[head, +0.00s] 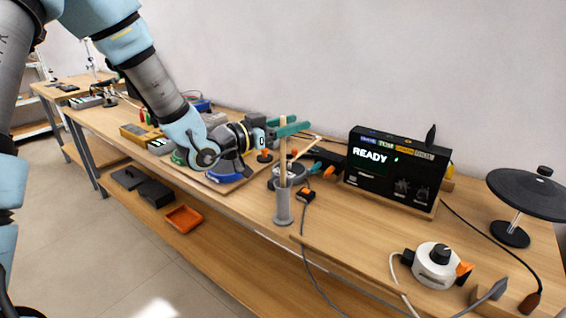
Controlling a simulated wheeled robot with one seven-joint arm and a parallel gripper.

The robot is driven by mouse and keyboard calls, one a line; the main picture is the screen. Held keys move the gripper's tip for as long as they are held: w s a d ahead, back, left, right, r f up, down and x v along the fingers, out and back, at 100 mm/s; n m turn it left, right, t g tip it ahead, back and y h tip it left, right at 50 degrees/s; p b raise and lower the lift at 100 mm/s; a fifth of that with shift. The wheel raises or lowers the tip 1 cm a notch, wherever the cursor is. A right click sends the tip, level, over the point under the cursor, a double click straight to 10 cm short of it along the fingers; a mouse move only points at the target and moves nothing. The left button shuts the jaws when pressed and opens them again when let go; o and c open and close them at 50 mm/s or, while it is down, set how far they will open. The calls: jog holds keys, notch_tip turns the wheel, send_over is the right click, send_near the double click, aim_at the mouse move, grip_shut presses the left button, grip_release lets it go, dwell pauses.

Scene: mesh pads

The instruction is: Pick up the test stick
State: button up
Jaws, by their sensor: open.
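Thin pale wooden sticks (283,160) stand in a narrow grey cylindrical holder (283,208) near the front edge of the bench. One stick is upright and another seems to lean to the right. I cannot tell which is the test stick. My gripper (298,127) reaches in from the left with its green fingers level with the upper part of the upright stick. The fingers are open. The upright stick crosses in front of them in the picture, and I cannot tell whether they touch it.
A black box (396,170) with a READY display stands right of the holder. A white dial device (435,266) and a black round-topped stand (512,236) are farther right. Cables run along the bench's front. Clutter lies under my arm. An orange tray (184,218) sits on the lower shelf.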

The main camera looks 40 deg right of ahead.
jog(key=shift+d, duration=0.15)
grip_shut()
dwell(1.4)
